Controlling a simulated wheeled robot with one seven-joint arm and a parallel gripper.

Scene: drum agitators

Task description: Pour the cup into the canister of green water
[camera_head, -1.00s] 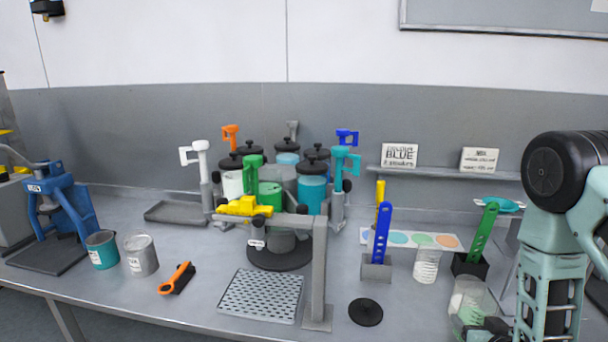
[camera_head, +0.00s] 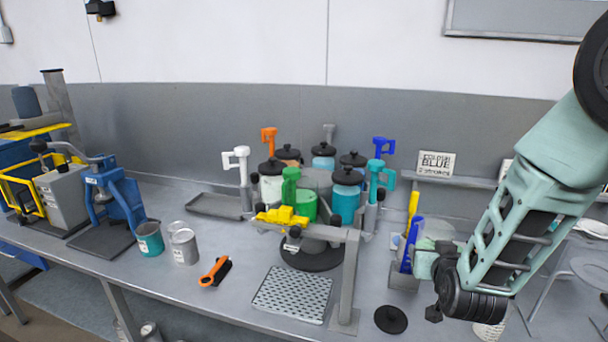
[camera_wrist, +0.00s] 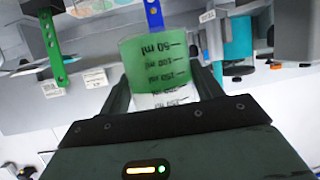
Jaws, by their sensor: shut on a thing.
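The cup (camera_wrist: 158,62) is a clear measuring cup with ml marks and green contents. It fills the middle of the wrist view, between the fingers of my gripper (camera_wrist: 166,88), which is shut on it. In the head view my gripper (camera_head: 428,262) is right of the carousel, above the bench by the blue strip; the cup (camera_head: 440,231) shows there only as a pale shape, partly hidden. The green canister (camera_head: 304,208) stands open-looking at the front of the round carousel, left of my gripper and apart from it. Its liquid surface cannot be made out.
A grey post (camera_head: 350,270) with a yellow-topped crossbar stands before the carousel. Lidded canisters and coloured dispensers surround the green canister. A perforated tray (camera_head: 292,294) and black disc (camera_head: 390,319) lie in front.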

